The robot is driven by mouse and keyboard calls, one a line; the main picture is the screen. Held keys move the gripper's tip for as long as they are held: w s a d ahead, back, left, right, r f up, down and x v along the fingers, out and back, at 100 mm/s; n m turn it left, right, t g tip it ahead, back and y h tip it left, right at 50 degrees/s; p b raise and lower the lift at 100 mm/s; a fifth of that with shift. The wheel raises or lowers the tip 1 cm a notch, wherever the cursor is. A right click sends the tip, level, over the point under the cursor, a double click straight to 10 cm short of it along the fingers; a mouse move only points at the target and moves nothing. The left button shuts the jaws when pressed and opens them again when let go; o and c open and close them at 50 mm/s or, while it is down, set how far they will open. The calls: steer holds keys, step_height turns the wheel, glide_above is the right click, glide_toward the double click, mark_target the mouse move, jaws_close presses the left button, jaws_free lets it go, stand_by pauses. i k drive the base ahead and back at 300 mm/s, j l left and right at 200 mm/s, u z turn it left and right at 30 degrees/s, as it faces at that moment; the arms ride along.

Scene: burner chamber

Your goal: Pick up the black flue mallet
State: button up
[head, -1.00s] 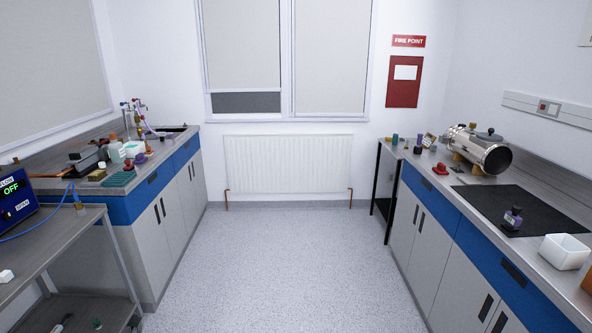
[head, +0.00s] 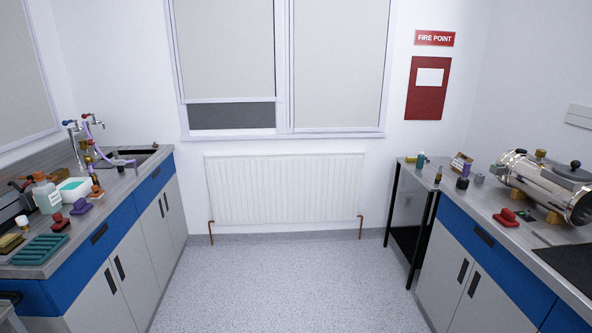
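I cannot make out the black flue mallet for certain in the head view. Small dark items stand at the far end of the right side: a thin brown-and-dark upright item (head: 438,174) and a purple-topped item with a dark base (head: 463,177). They are too small to identify. My gripper is not in view.
The floor (head: 260,280) between the benches is clear up to the radiator (head: 285,188). The left bench (head: 35,271) holds a teal tray (head: 40,249), bottles and a sink. The right bench holds a shiny metal cylinder (head: 545,185) and a red item (head: 506,217). A black-legged table (head: 408,205) adjoins it.

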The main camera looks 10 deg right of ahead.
mark_target(462, 183)
steer(key=i+z, duration=0.1)
steer(key=i, duration=0.8)
steer(key=i+j+z, duration=0.1)
steer(key=i, duration=0.75)
steer(key=j, duration=0.1)
